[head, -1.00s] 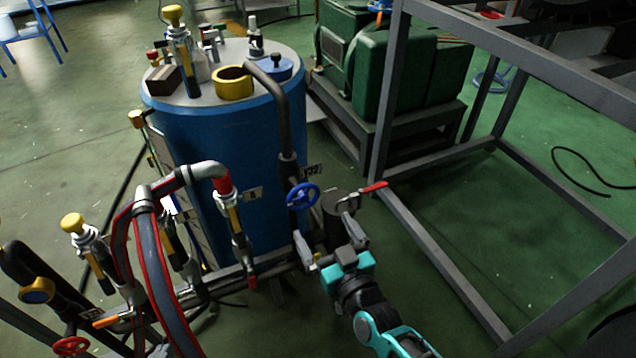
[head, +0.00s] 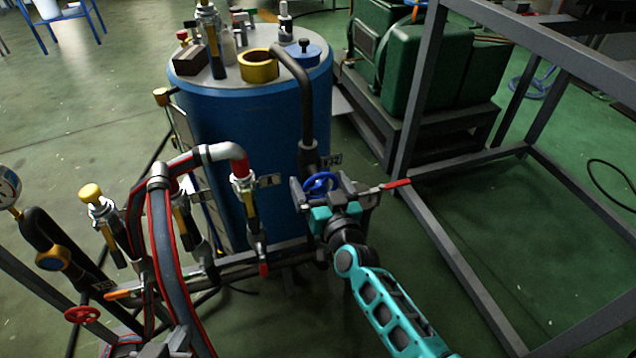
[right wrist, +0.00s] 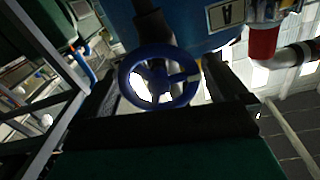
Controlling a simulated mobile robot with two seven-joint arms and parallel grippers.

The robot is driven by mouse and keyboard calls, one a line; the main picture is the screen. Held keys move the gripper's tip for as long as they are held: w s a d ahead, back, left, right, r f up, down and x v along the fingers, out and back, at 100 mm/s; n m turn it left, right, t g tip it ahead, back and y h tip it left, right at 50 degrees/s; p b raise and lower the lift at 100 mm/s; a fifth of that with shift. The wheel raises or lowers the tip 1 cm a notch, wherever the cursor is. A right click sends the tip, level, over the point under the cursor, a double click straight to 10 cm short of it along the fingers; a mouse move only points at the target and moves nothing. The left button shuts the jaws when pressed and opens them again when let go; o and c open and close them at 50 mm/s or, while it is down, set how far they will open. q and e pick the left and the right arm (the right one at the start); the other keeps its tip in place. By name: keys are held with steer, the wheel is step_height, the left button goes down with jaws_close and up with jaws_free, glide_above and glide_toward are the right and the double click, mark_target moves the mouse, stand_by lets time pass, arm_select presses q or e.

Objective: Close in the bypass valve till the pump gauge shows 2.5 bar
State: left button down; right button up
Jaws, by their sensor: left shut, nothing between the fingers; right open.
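A blue handwheel valve (head: 320,183) sits on the dark pipe in front of the blue tank. My right gripper (head: 333,190) is open at this wheel, one finger to each side of it. In the right wrist view the wheel (right wrist: 133,92) lies between the two dark fingers (right wrist: 162,90), with visible gaps; no firm grip shows. The tag by the wheel is too small to read surely. A round gauge (head: 9,187) is cut by the left edge; its reading is not legible. My left gripper (head: 178,340) shows only partly at the bottom edge, shut and empty.
The blue tank (head: 255,130) stands behind the wheel. A red-handled valve lever (head: 397,184) sticks out close right of my right gripper. Hoses (head: 163,250) and a red handwheel (head: 82,315) are at left. A grey frame (head: 455,250) stands at right.

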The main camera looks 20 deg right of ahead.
steer(key=shift+w, duration=0.85)
steer(key=c, duration=0.8)
steer(key=shift+m, duration=1.2)
steer(key=o, duration=0.8)
steer(key=shift+s, duration=0.1)
steer(key=s+p, duration=0.3)
steer(key=s, duration=0.9)
steer(key=shift+s+d, duration=0.25)
steer(key=shift+s, duration=0.15)
